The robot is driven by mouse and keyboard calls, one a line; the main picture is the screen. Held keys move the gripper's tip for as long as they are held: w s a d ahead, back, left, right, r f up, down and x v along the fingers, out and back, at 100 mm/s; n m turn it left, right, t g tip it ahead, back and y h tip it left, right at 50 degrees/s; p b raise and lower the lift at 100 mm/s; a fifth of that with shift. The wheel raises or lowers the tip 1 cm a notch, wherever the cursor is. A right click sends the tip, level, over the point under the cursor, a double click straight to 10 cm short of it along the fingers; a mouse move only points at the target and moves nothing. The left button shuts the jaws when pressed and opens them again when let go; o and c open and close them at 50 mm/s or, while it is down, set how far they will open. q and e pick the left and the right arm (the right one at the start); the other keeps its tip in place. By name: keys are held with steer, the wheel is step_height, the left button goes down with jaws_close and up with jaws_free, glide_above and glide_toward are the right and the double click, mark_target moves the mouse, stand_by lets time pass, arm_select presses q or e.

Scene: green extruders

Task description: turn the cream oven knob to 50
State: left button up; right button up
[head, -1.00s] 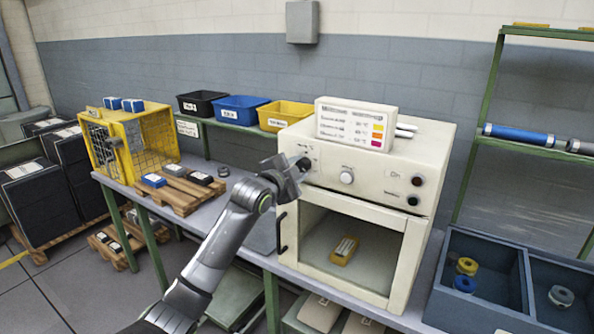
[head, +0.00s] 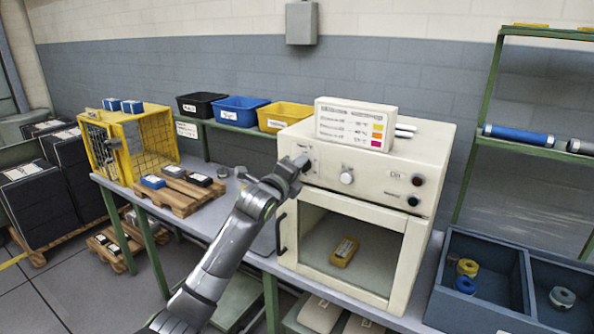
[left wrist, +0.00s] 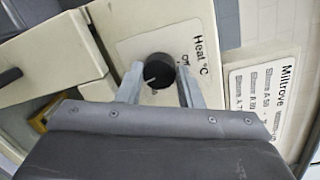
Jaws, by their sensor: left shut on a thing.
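The cream oven (head: 400,165) stands on the bench with its front opening facing me. In the left wrist view a dark round knob (left wrist: 157,68) with a white pointer line sits under the label "Heat °C" (left wrist: 203,63). The scale numbers around it are mostly hidden or too small to read, so I cannot tell its setting. My left gripper (head: 301,164) is at the upper left of the oven's front panel, and its fingers (left wrist: 160,83) are on both sides of the dark knob, shut on it. In the head view the gripper largely hides this knob. My right gripper is not in view.
A sign box (head: 354,124) stands on the oven. A yellow block (head: 344,251) lies inside. The door handle (head: 281,234) is below my gripper.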

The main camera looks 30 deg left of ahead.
arm_select(q)
steer(key=shift+f+m, duration=0.2)
steer(key=shift+m, duration=0.9)
steer(key=o, duration=1)
steer(key=shift+r, duration=0.1)
steer(key=shift+s, duration=0.15)
steer(key=s+b, duration=0.3)
steer(key=s, duration=1.4)
steer(key=shift+s+b, duration=0.1)
steer(key=shift+b, duration=0.2)
